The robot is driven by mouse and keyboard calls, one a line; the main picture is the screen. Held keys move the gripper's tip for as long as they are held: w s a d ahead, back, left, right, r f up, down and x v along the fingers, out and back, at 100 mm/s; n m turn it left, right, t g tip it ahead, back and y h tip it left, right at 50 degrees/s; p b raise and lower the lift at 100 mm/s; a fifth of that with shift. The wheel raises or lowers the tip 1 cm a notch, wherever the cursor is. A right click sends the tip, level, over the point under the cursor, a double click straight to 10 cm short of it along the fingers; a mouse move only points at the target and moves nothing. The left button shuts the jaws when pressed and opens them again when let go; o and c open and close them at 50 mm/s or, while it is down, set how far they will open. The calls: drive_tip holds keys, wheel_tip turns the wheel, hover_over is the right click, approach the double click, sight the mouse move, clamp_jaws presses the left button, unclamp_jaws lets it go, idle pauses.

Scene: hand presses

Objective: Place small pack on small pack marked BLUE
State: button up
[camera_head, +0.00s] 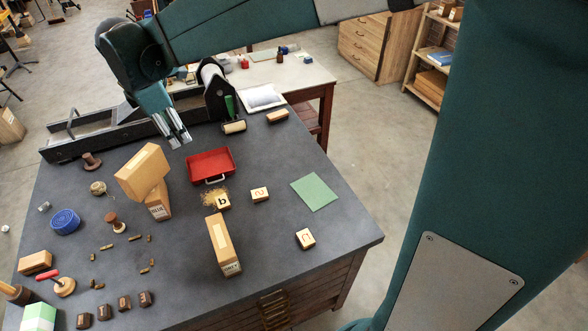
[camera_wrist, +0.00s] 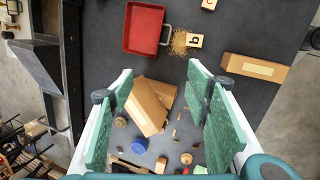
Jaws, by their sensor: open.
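A small tan pack (camera_head: 140,172) lies crosswise over the small pack marked BLUE (camera_head: 159,208), covering much of its top; how flat it rests is hard to tell. In the wrist view the upper pack (camera_wrist: 142,107) shows below and between my fingers, with part of the BLUE pack (camera_wrist: 164,92) beside it. Another small tan pack (camera_head: 220,242) stands apart to the right, its end label hard to read; it also shows in the wrist view (camera_wrist: 255,67). My gripper (camera_head: 178,140) is open and empty, above and behind the two stacked packs, apart from them.
A red tray (camera_head: 211,161) stands right of the stack. Lettered blocks (camera_head: 260,194), a green sheet (camera_head: 315,192) and a blue round tin (camera_head: 65,222) lie around. A black hand press (camera_head: 100,133) runs along the back.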

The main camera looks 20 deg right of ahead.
drive_tip(key=s+d+r+m+t+y, duration=0.1)
drive_tip(key=s+d+r+m+t, duration=0.15)
drive_tip(key=s+d+m, duration=0.95)
drive_tip(key=s+d+f+m, duration=0.2)
drive_tip(key=s+d+m, duration=0.1)
drive_tip(key=s+d, duration=0.3)
drive_tip(key=s+d+f+m+t, duration=0.1)
drive_tip(key=s+d+f+m, duration=0.2)
drive_tip(key=s+d, duration=0.4)
drive_tip(key=shift+s+d+m, duration=0.25)
drive_tip(key=shift+s+m, duration=0.55)
drive_tip(key=shift+s, duration=1.3)
drive_tip(key=shift+t, duration=0.25)
idle(3.2)
